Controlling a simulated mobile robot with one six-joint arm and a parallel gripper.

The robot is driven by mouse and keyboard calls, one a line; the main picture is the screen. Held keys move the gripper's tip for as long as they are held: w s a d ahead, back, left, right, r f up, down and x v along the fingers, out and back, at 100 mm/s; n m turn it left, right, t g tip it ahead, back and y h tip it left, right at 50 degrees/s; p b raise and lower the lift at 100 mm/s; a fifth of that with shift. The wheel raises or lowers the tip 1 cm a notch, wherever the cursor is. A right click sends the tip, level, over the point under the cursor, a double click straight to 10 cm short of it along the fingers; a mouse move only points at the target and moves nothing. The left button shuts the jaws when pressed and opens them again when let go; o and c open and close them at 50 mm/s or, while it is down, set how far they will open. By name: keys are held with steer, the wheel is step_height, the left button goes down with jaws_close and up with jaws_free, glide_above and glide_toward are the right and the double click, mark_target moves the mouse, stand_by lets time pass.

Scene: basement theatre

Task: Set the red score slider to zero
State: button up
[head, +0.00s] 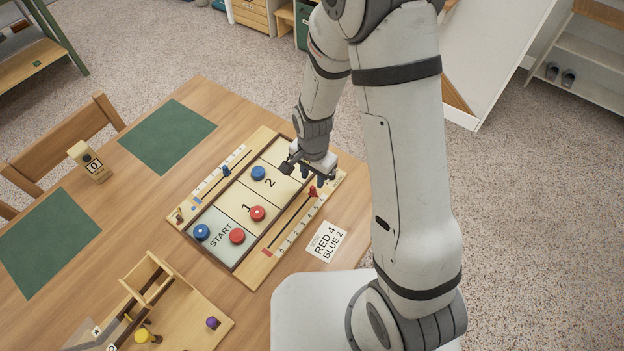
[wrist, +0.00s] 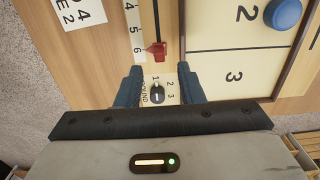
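The game board (head: 187,226) lies on the wooden table. The red score slider (head: 312,191) stands in the slot along the board's right side, at the high end of its number scale. In the wrist view the red slider (wrist: 157,50) is beside the 6, just beyond my fingertips. The scale's low end (head: 268,251) is toward the front of the board. My gripper (head: 305,172) is close above the board's far right corner. In the wrist view my gripper (wrist: 160,75) is open, with nothing between its fingers but a small round dial (wrist: 157,92) below.
Red and blue pucks lie on the board, including a blue puck (head: 258,173) and a red puck (head: 257,213). A score card (head: 326,241) reads "RED 4 BLUE 2". A wooden counter (head: 90,162) stands left.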

mark_target(312, 187)
steer(key=shift+f, duration=2.4)
steer(key=shift+s, duration=0.1)
steer(key=shift+c, duration=0.3)
jaws_close()
